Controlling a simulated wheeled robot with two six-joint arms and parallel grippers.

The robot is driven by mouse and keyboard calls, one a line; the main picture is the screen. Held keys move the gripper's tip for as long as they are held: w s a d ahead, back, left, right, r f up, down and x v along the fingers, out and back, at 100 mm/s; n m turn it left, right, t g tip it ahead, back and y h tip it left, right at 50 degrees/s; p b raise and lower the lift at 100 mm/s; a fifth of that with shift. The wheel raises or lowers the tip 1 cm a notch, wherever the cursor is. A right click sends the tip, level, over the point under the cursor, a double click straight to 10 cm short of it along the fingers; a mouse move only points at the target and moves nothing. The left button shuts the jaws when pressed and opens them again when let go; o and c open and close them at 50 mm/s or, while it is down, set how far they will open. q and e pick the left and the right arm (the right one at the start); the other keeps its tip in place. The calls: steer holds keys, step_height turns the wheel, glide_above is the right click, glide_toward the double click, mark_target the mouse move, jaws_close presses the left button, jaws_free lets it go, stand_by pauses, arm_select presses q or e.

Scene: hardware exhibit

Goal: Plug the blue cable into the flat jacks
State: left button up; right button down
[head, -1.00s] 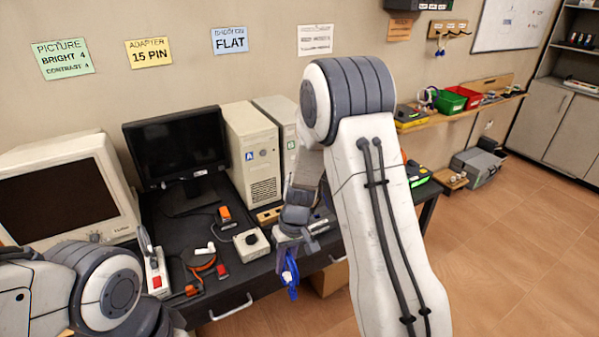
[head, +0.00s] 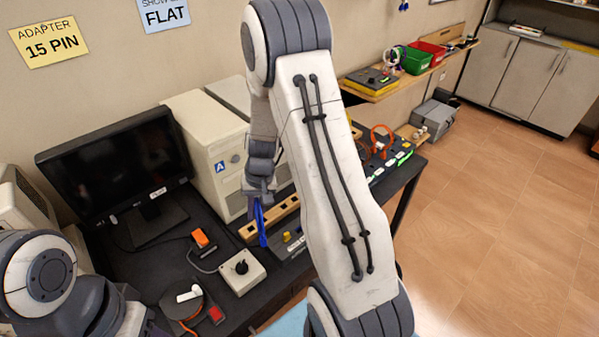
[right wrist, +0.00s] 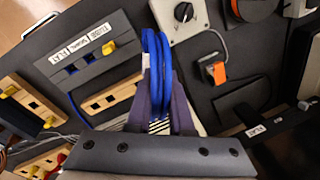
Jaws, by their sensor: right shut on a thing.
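The blue cable (head: 261,225) hangs as a looped bundle from my right gripper (head: 259,198), above the dark bench. In the right wrist view, the right gripper (right wrist: 160,112) is shut on the blue cable (right wrist: 153,58), whose loops stick out past the fingers. Its plug ends cannot be made out. A dark jack panel (right wrist: 88,72) with white labels, one seeming to read FLAT, lies left of the cable, apart from it. A yellow plug sits at its right end. In the head view this panel (head: 284,252) is partly behind my right arm. My left gripper is not visible.
A wooden strip with square holes (head: 272,219) lies beside the panel. A white box with a black knob (head: 241,271) and an orange connector (head: 201,238) are nearby. Tower computer A (head: 205,150) and a black monitor (head: 118,175) stand behind. A FLAT sign (head: 164,13) hangs above.

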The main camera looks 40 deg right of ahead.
arm_select(q)
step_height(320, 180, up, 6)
steer(key=p, duration=0.4)
arm_select(e)
steer(key=s+d+r+m+t+h, duration=0.1)
steer(key=d+r+m, duration=0.1)
steer(key=d+m, duration=0.5)
steer(key=s+d+r+m+h, duration=0.1)
steer(key=d+r+m, duration=0.1)
steer(key=d+m, duration=0.5)
arm_select(q)
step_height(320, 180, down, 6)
steer(key=b, duration=0.5)
arm_select(e)
step_height(320, 180, down, 7)
steer(key=d+n, duration=0.1)
steer(key=shift+r, duration=0.2)
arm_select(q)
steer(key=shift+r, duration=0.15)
arm_select(e)
steer(key=shift+r, duration=0.1)
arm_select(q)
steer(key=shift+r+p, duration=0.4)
arm_select(e)
steer(key=shift+n, duration=0.3)
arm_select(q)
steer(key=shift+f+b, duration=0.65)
arm_select(e)
steer(key=shift+s+f, duration=0.1)
steer(key=shift+f, duration=0.7)
